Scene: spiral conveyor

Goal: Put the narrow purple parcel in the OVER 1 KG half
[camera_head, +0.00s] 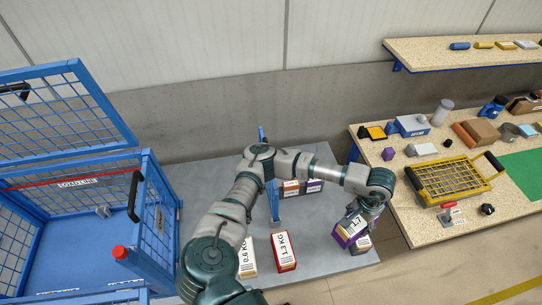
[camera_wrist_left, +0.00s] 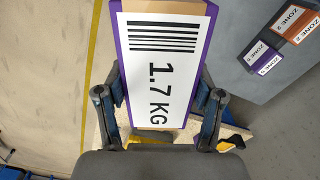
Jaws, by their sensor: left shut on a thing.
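The purple parcel (camera_head: 349,230) has a white label reading 1.7 on top. It is tilted and held over the right end of the grey table (camera_head: 325,262). In the left wrist view the parcel (camera_wrist_left: 160,75) shows its barcode and "1.7 KG" label, with purple edges. My left gripper (camera_head: 368,210) is shut on it, one finger on each long side; the fingers also show in the left wrist view (camera_wrist_left: 159,105). A blue divider (camera_head: 274,203) stands on the table, partly hidden behind my arm. No OVER 1 KG marking is readable. My right gripper is not in view.
A 0.6 KG parcel (camera_head: 248,262) and a red 1.3 KG parcel (camera_head: 284,250) lie at the table's front. Several parcels (camera_head: 301,187) sit behind my arm. A blue cage (camera_head: 75,240) is left; a cluttered bench (camera_head: 425,225) is right.

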